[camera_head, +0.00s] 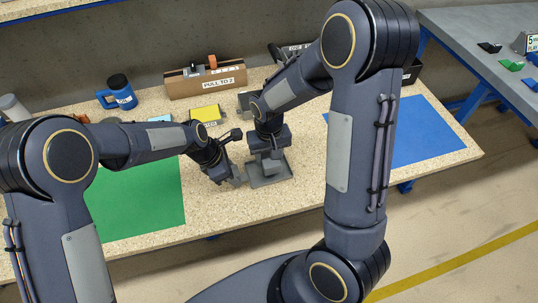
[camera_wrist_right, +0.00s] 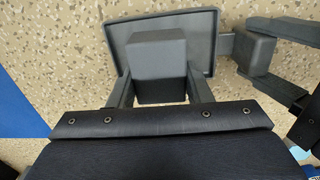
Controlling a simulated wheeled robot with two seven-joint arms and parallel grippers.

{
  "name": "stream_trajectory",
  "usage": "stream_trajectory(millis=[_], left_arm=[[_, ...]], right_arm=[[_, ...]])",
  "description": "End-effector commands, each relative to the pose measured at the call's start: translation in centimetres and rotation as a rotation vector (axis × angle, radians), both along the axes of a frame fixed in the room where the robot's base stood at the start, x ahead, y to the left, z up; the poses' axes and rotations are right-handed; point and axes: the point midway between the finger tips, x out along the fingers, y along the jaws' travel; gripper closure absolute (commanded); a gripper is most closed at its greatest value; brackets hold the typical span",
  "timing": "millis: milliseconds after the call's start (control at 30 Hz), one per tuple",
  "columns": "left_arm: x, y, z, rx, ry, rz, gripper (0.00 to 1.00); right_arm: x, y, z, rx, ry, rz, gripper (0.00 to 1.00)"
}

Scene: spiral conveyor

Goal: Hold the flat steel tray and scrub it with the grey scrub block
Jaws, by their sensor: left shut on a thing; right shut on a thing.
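The flat grey steel tray (camera_head: 284,179) is over the speckled worktop between the green and blue mats; it also shows in the right wrist view (camera_wrist_right: 206,35). My left gripper (camera_head: 238,176) is shut on the tray's left side in the head view; it shows at the right of the right wrist view (camera_wrist_right: 250,52). My right gripper (camera_head: 268,164) points down over the tray. In the right wrist view, its fingers are shut on the grey scrub block (camera_wrist_right: 158,58), which overlaps the tray's face. I cannot tell whether block and tray touch.
The green mat (camera_head: 140,200) lies left and the blue mat (camera_head: 425,130) right, both bare where visible. The worktop's front edge is close to the tray.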

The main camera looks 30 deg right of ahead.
Motion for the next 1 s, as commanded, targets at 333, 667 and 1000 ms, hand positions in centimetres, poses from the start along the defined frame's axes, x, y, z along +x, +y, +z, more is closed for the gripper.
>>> stream_trajectory(millis=[333, 667, 1000], left_arm=[[0.01, 0.0, 0.02, 0.0, 0.0, 0.0, 0.97], [0.01, -0.01, -0.02, 0.0, 0.0, 0.0, 0.97], [0.0, -0.01, -0.13, 0.0, 0.0, 0.0, 0.97]], right_arm=[[0.01, 0.0, 0.01, 0.0, 0.0, 0.0, 0.79], [0.0, 0.0, 0.0, 0.0, 0.0, 0.0, 0.79], [-0.01, 0.0, -0.57, -0.001, 0.002, 0.0, 0.79]])
